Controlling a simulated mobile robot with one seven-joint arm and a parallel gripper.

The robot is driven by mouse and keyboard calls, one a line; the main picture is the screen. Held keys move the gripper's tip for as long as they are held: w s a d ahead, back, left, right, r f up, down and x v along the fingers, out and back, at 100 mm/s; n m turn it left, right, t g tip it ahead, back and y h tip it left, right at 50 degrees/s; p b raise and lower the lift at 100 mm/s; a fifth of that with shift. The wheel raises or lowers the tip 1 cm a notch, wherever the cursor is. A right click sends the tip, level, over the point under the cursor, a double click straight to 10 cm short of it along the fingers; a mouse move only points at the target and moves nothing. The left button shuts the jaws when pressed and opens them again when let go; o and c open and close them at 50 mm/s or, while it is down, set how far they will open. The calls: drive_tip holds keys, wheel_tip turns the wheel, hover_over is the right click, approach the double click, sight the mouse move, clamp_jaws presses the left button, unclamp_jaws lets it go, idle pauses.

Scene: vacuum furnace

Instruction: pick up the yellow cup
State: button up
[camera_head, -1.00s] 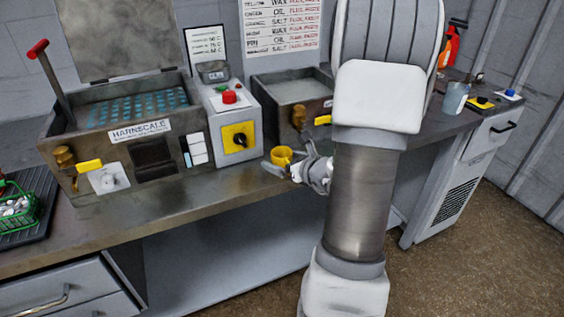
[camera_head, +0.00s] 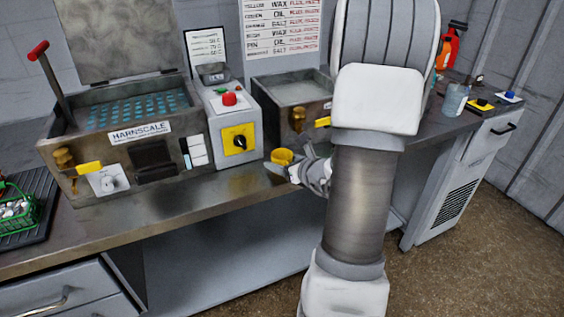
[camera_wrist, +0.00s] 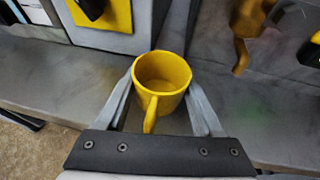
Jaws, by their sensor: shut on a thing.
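The yellow cup (camera_wrist: 163,72) is upright between the two fingers of my gripper (camera_wrist: 162,98) in the wrist view. Its handle points toward my palm. The fingers are shut on the cup, one on each side. In the head view the yellow cup (camera_head: 282,156) is small, near the counter's front edge, in front of the gap between the grey control box and the right-hand tank. My gripper (camera_head: 280,166) reaches it from the right, and the arm hides part of it. I cannot tell whether the cup's base touches the counter.
The control box (camera_head: 235,140) with a black knob on a yellow plate stands just behind and left of the cup. A brass valve (camera_wrist: 245,30) on the right-hand tank is close on the right. The metal counter (camera_head: 190,200) is clear to the left.

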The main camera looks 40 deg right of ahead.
sight(283, 155)
drive_tip(key=shift+r, duration=0.1)
wheel_tip(283, 155, up, 18)
drive_tip(key=p, duration=0.5)
drive_tip(key=shift+p, duration=0.3)
drive_tip(key=shift+s, duration=0.15)
